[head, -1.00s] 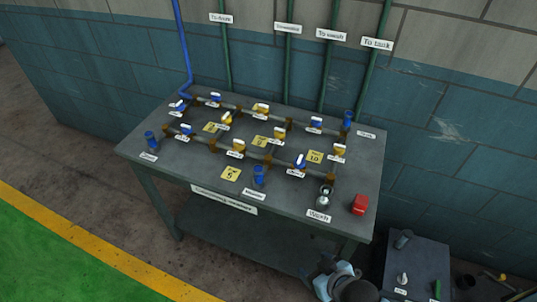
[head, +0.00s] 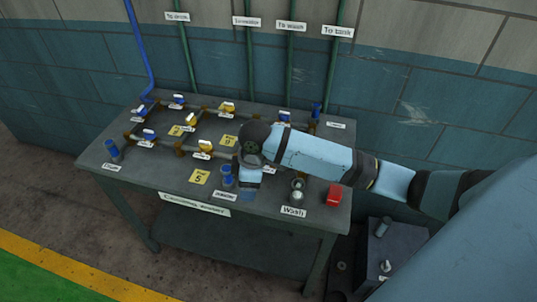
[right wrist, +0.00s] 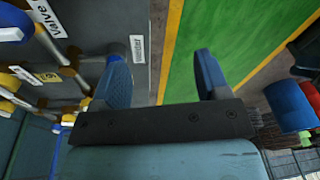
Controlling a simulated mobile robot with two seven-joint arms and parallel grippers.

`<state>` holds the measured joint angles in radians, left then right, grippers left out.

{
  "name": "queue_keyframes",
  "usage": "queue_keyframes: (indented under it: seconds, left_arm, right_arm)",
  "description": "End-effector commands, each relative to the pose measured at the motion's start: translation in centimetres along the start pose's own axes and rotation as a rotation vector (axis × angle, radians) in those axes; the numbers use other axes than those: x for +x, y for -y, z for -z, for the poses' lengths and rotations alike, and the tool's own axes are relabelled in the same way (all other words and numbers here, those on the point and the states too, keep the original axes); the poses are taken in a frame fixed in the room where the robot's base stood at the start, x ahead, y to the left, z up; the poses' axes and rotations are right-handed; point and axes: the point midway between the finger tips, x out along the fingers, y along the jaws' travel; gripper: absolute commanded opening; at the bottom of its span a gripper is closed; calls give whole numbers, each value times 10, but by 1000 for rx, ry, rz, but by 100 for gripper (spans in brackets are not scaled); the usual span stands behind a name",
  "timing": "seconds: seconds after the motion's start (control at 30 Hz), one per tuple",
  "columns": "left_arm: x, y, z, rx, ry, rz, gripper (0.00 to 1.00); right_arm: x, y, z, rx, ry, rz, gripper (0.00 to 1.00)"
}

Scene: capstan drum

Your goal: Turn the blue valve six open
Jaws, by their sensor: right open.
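Small valves with white or yellow handles sit along brown-jointed pipes on the grey table (head: 180,180). Blue ones show at the back left (head: 179,100), front left (head: 149,134) and back right (head: 284,116). Their numbers are too small to read, so I cannot tell which is valve six. The blue valve on the front-right pipe is hidden behind my right arm. My right gripper (head: 247,190) points down over the table's front, just right of a blue cylinder (head: 228,175). In the right wrist view the gripper (right wrist: 161,78) is open, with nothing between its fingers.
A red block (head: 334,195) and a metal cup (head: 297,190) stand near the front-right corner, by the "Wash" label (head: 293,211). A blue cylinder (head: 112,147) stands front left. Yellow note cards (head: 200,177) lie between pipes.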

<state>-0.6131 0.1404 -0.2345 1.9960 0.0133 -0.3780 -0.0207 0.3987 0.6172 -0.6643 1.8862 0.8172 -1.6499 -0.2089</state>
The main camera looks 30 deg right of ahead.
Motion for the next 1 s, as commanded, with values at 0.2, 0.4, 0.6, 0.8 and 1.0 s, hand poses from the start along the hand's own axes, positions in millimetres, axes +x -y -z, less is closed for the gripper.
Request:
queue_keyframes:
  seconds: [0.2,0.4,0.6,0.8,1.0]
  left_arm:
    - [0,0,-1,0,1,0,43]
    - [0,0,-2,-1,3,0,43]
    - [0,-1,-2,-1,4,0,43]
    - [-2,-1,0,-1,4,-1,43]
    - [-3,-1,3,-1,4,-1,43]
  right_arm:
    - [-54,-97,-17,9,107,5,69]
    - [-94,-146,-35,50,140,20,69]
    - [-99,-156,-41,63,146,29,69]
    - [-68,-154,-44,62,145,31,69]
    - [-25,-152,-51,62,146,31,69]
